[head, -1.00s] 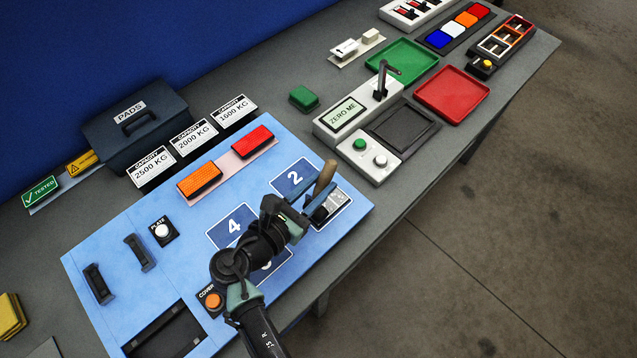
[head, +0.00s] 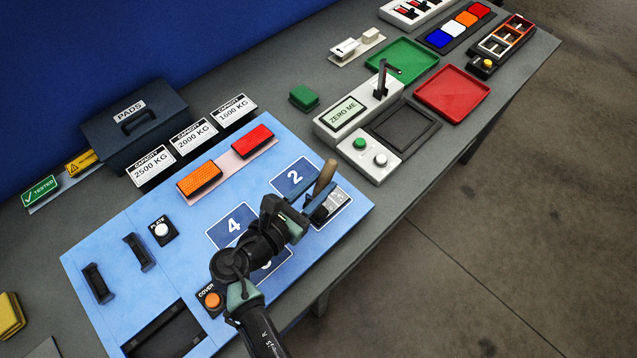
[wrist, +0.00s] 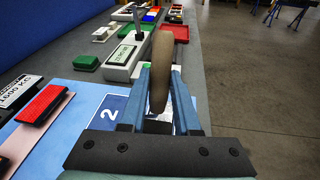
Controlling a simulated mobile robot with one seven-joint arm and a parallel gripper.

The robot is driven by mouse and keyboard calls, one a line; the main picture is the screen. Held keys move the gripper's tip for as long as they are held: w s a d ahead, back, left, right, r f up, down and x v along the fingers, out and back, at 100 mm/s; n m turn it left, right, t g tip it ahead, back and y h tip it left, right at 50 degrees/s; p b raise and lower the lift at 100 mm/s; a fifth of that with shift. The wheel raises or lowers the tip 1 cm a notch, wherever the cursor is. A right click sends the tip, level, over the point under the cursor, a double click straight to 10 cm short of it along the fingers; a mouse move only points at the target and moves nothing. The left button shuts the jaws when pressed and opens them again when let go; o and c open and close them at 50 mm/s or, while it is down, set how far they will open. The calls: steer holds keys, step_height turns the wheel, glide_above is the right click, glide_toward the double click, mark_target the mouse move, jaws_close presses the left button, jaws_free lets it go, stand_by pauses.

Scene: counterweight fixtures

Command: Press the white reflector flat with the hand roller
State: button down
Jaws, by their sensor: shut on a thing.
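The hand roller shows its tan wooden handle (head: 325,177), tilted upward, above the right end of the blue panel; the handle also shows in the wrist view (wrist: 161,62). My gripper (head: 311,203) is shut on the roller, with its blue fingers on either side of the handle in the wrist view (wrist: 160,95). A dark roller part sits low over the outlined square at the panel's right corner. A pale patch (head: 338,199) shows in that square beside the roller; I cannot tell whether it is the white reflector. The roller's contact with it is hidden.
An orange reflector (head: 199,179) and a red reflector (head: 252,141) lie on a pale strip. The scale fixture (head: 357,137) stands beyond the panel. A green tray (head: 402,50) and red tray (head: 452,88) lie farther right. The bench's front edge is close by my gripper.

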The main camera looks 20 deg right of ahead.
steer(key=shift+r+p, duration=0.4)
steer(key=shift+p, duration=0.3)
steer(key=shift+w+d, duration=0.3)
steer(key=shift+d, duration=0.5)
steer(key=shift+w+d, duration=0.25)
steer(key=shift+d, duration=0.55)
steer(key=shift+f, duration=0.6)
stand_by(0.8)
steer(key=shift+r, duration=0.25)
steer(key=shift+r+p, duration=0.35)
steer(key=shift+p, duration=0.15)
